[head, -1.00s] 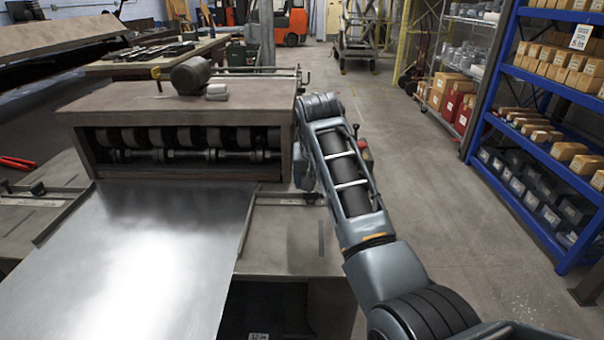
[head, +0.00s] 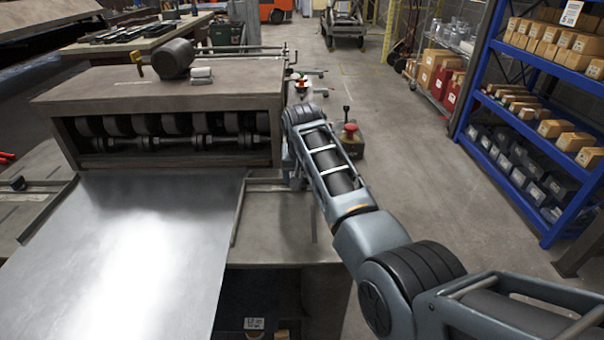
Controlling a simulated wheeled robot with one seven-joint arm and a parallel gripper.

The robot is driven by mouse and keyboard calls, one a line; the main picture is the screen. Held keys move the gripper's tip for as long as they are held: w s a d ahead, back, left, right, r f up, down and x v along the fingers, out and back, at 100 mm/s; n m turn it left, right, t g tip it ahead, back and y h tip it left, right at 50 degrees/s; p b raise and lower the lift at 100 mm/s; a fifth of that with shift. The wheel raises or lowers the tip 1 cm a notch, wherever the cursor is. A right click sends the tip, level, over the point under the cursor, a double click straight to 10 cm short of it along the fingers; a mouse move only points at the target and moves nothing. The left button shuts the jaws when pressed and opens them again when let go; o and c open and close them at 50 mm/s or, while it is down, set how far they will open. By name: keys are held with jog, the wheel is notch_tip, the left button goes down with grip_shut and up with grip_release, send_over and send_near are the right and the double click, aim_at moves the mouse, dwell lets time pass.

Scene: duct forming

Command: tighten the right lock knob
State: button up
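The forming machine (head: 180,98) stands ahead with a row of dark rollers in its open front. A sheet of metal (head: 130,250) lies flat on its infeed table, reaching the rollers. A right edge guide (head: 239,212) runs along the sheet's right side, with a cross bar (head: 265,186) going right from it. The right lock knob cannot be made out; my arm covers the area at the bar's right end. A black knob (head: 18,183) shows on the left side. My arm reaches from the lower right to the machine's right front corner. My gripper is hidden beyond its wrist links.
A red-topped control post with a black lever (head: 349,132) stands just right of my arm. Blue shelving (head: 485,95) with boxes is at the right. The floor (head: 410,180) between is clear. A workbench (head: 135,38) stands behind the machine.

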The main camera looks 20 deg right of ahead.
jog(key=shift+c, duration=0.4)
jog(key=c, duration=1)
jog(key=shift+m+h, duration=0.3)
jog(key=shift+m, duration=0.5)
jog(key=o, duration=1.1)
jog(key=shift+b+v, duration=0.65)
jog(key=shift+v, duration=3.25)
